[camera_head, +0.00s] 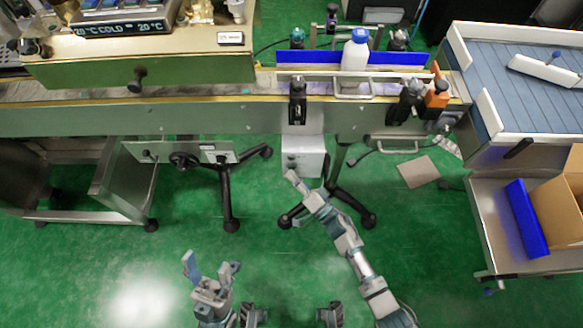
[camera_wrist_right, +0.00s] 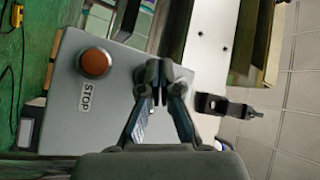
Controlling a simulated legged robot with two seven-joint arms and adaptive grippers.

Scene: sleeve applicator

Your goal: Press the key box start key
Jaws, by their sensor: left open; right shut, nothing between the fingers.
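The key box (camera_head: 303,160) is a pale box below the front of the conveyor in the head view. In the right wrist view the key box (camera_wrist_right: 108,112) fills the left middle, tilted in the picture, with a round orange-red button (camera_wrist_right: 96,63) beside a STOP label (camera_wrist_right: 86,97). My right gripper (camera_head: 291,176) is shut and empty at the box's lower left in the head view. In the wrist view its fingertips (camera_wrist_right: 160,84) overlap the box face, right of the stop button. I see no start key; the fingers hide part of the face. Contact cannot be told. My left gripper (camera_head: 212,271) is open, low over the floor.
The conveyor (camera_head: 200,120) runs across above the box. A white bottle with a blue cap (camera_head: 355,52) stands on it. Black stand legs (camera_head: 228,190) are on the floor nearby. A side table with a cardboard box (camera_head: 555,212) stands at right. Green floor is clear in front.

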